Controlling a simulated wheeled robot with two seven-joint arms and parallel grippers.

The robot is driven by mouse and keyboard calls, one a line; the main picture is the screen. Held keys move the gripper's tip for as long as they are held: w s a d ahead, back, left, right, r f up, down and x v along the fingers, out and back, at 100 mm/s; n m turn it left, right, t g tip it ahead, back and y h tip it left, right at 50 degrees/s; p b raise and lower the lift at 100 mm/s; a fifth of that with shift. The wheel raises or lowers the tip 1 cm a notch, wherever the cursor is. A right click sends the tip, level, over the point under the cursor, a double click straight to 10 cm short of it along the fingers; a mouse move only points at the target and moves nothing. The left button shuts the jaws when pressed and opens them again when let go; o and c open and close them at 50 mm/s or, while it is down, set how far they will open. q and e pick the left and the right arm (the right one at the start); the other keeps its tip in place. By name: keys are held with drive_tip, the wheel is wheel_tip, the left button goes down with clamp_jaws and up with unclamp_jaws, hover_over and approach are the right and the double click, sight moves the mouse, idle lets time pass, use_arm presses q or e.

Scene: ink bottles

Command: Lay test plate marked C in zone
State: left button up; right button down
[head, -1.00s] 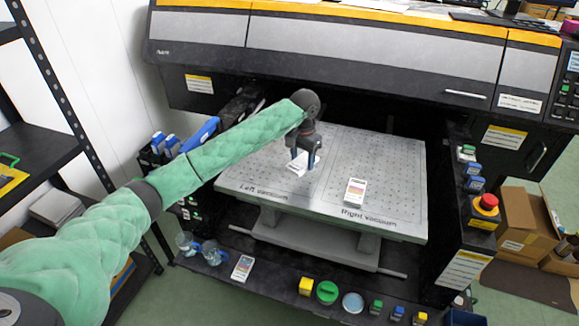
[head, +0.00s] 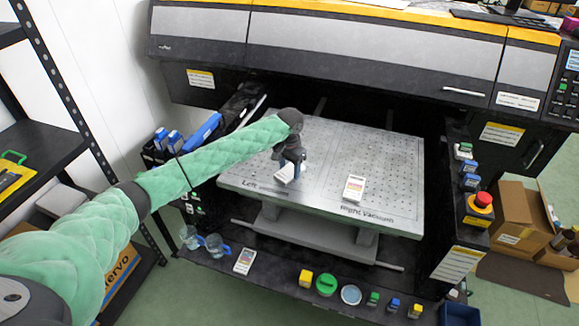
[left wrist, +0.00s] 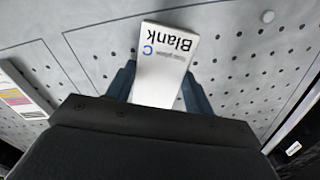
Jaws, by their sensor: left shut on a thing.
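The test plate marked C is a small white plate reading "Blank" with a blue C in the left wrist view (left wrist: 165,58). In the head view it (head: 284,176) is over the left half of the printer bed (head: 330,140), near the "Left Vacuum" lettering. My left gripper (head: 290,166) is shut on it, one dark blue finger on each side in the left wrist view. I cannot tell whether the plate touches the bed. Thin outlined areas mark the grey perforated bed. My right gripper is not in view.
A plate with coloured patches (head: 353,189) lies on the bed's right half. Another such plate (head: 243,261) lies on the front ledge, near clear cups (head: 214,245) and several coloured caps. The printer's side housings flank the bed. The bed's far right is clear.

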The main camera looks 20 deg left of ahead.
sight(290, 171)
use_arm(q)
drive_tip(key=o, duration=1)
drive_tip(key=shift+f, duration=0.1)
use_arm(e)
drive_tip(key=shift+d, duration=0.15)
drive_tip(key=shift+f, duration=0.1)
use_arm(q)
drive_tip(key=shift+r, duration=0.5)
wheel_tip(290, 171, up, 11)
drive_tip(key=b, duration=0.4)
drive_tip(key=shift+r, duration=0.15)
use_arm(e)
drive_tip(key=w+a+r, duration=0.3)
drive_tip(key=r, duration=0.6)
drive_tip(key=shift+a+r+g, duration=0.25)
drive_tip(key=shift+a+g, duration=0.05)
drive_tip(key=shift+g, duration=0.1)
